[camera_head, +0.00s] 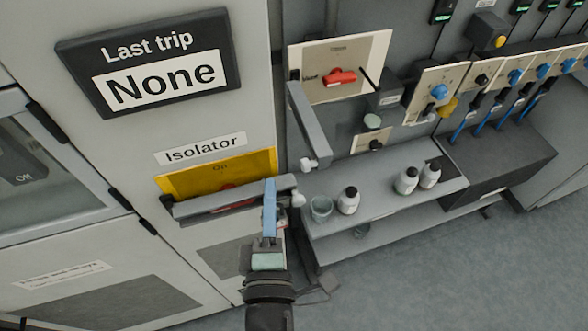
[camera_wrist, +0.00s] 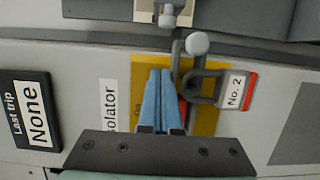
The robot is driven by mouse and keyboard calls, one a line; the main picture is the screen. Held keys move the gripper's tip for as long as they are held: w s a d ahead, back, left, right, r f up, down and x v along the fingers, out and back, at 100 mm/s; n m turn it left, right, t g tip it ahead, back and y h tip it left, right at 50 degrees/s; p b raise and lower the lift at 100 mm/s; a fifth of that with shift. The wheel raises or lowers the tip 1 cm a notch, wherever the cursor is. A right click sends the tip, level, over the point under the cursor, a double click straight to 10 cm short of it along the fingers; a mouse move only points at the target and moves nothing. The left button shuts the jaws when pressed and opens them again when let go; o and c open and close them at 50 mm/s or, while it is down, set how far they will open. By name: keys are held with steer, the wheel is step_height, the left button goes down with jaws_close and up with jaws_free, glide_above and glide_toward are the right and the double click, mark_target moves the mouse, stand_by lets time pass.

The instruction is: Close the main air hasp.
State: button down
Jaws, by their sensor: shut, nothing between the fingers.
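A cream plate (camera_head: 318,56) with a red handle (camera_head: 340,76) is on the grey panel right of the isolator; its small label is too blurred to read. A grey hasp bar (camera_head: 308,120) hangs from its left side, slanting down off the plate, with a white knob (camera_head: 309,165) at its lower end. I cannot read whether this is the main air hasp. My gripper (camera_head: 270,182) is shut and empty, its blue fingers in front of the isolator's grey bar (camera_head: 205,201), left of and below the hanging bar. The fingers (camera_wrist: 158,74) also show in the wrist view.
The yellow isolator plate (camera_head: 180,185) lies behind its bar. A padlock tagged No. 2 (camera_wrist: 236,90) hangs just right of my fingers in the wrist view. A shelf (camera_head: 380,190) with bottles and a glass (camera_head: 321,208) stands right of my gripper. The floor at lower right is clear.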

mark_target(295, 185)
steer(key=shift+w+d+r+p, duration=0.15)
steer(key=shift+w+p, duration=0.2)
steer(key=shift+w, duration=0.3)
steer(key=shift+w+d+r+p, duration=0.1)
steer(key=shift+w+p, duration=0.25)
steer(key=shift+w, duration=0.25)
steer(key=shift+w+d+f+p, duration=0.1)
steer(key=shift+w+d+p, duration=0.15)
steer(key=shift+d+p, duration=0.6)
steer(key=shift+w+d+f, duration=0.15)
steer(key=shift+d, duration=0.65)
steer(key=shift+d+p, duration=0.1)
steer(key=shift+p, duration=0.3)
